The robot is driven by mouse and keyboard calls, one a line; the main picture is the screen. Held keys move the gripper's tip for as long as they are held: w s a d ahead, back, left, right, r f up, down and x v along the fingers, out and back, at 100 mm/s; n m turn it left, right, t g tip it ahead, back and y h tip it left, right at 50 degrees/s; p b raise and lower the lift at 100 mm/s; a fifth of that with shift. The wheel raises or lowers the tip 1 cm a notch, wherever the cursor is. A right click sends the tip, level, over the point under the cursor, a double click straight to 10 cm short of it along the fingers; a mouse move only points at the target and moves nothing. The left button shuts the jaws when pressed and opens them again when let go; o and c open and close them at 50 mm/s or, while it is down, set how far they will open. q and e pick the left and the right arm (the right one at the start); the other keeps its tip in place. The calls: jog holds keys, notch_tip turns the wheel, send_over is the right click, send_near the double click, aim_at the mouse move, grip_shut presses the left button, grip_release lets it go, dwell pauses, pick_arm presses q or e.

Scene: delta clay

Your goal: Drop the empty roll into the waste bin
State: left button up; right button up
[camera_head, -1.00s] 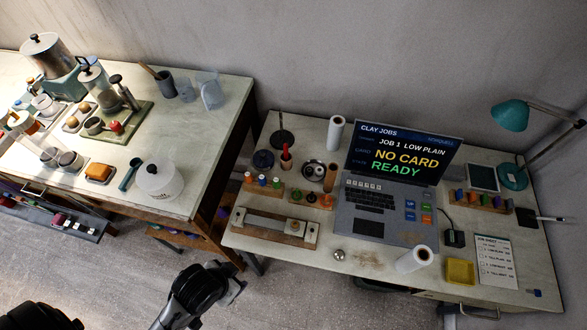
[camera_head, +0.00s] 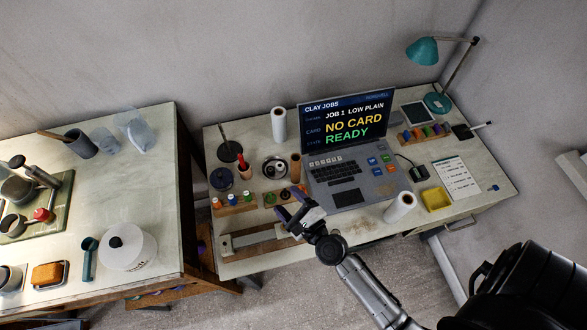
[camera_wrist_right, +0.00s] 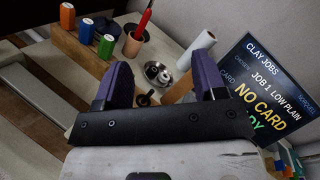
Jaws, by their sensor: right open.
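A brown cardboard tube (camera_head: 295,168), which looks like the empty roll, stands upright on the desk left of the laptop. In the right wrist view part of the tube (camera_wrist_right: 178,89) shows just beyond the fingers, partly hidden by the right-hand finger. My right gripper (camera_head: 291,204) is open, with purple fingertips apart and nothing between them. It hovers over the front of the desk, nearer the front edge than the tube. In the right wrist view the open gripper (camera_wrist_right: 162,80) points toward the tube. I see no waste bin. My left gripper is not in view.
A metal bowl (camera_head: 274,167), a pot with a red tool (camera_head: 244,170) and racks of coloured pieces (camera_head: 234,203) crowd the left. The laptop (camera_head: 345,150) stands right of the tube.

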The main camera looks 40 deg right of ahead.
jog(key=d+f+m+g+h, duration=0.25)
jog(key=d+m+h, duration=0.4)
jog(key=m, duration=0.55)
jog(key=m+h, duration=0.1)
send_near(295, 155)
jog(key=shift+t, duration=0.25)
jog(key=x, duration=0.2)
jog(key=f+x, duration=0.1)
jog(key=x, duration=0.1)
jog(key=shift+a+p, duration=0.15)
jog(key=shift+p, duration=0.25)
jog(key=shift+x, duration=0.95)
jog(key=shift+r+x, duration=0.2)
jog(key=shift+x, duration=2.15)
jog(key=shift+s, duration=0.1)
jog(key=shift+c, duration=0.4)
jog(key=c, duration=0.4)
grip_shut()
